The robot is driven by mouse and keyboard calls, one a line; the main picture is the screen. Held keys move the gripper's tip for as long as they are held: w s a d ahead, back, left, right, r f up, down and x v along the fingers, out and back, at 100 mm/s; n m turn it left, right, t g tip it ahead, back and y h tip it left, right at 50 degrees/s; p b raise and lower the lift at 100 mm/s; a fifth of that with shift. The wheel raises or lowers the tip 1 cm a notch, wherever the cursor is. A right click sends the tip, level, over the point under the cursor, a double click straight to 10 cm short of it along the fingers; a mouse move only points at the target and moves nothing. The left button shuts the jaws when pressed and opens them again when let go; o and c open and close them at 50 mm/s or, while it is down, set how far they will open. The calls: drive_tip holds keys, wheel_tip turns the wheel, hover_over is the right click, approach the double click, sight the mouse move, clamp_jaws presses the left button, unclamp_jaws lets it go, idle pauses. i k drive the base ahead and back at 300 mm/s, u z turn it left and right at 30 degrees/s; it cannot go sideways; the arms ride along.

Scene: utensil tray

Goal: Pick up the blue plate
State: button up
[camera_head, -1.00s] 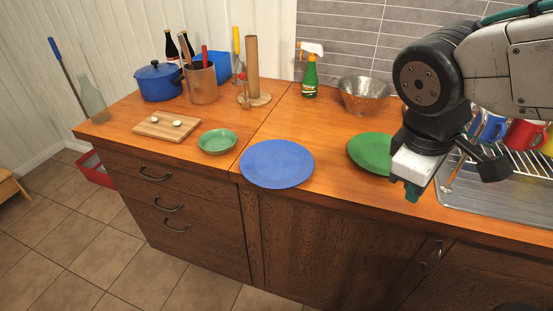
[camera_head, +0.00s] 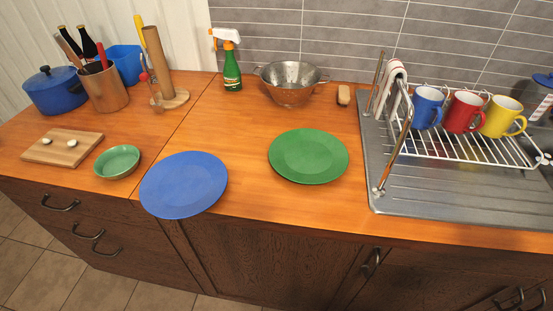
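The blue plate (camera_head: 184,184) lies flat on the wooden counter, near its front edge. Its near rim reaches the counter edge and seems to stick out slightly over it. Nothing lies on the plate. My gripper and arm are out of view now, so I cannot see where the gripper is or whether it is open.
A green plate (camera_head: 308,156) lies to the right, apart from the blue one. A small green bowl (camera_head: 117,161) stands close on the left, beside a cutting board (camera_head: 62,148). A colander (camera_head: 291,84) and spray bottle (camera_head: 231,66) stand behind. A dish rack (camera_head: 455,150) is right.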

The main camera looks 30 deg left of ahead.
sight(184, 184)
drive_tip(key=z, duration=0.6)
drive_tip(key=k, duration=0.95)
drive_tip(key=u, duration=1.25)
